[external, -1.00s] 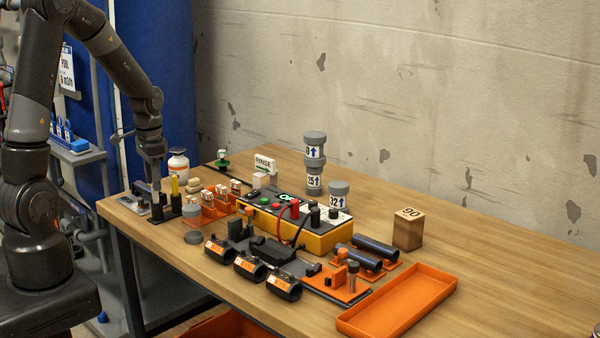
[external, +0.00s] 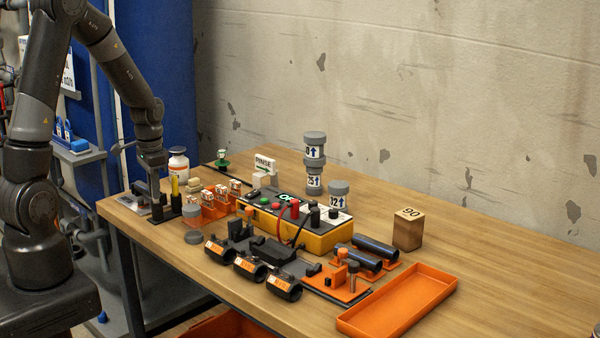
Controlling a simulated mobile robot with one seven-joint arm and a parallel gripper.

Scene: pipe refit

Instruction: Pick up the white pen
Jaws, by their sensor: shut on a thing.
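My gripper (external: 155,194) is at the left end of the bench, pointing down over a black holder (external: 165,216). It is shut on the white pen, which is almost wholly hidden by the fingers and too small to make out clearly. The pen appears to be still at the holder. A yellow pen (external: 175,186) stands upright in the same holder, just right of my gripper.
A white bottle (external: 178,165) stands behind the holder. Orange racks (external: 214,211) with small parts are close on the right, before a yellow control box (external: 300,238). An orange tray (external: 400,303) lies at the front right.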

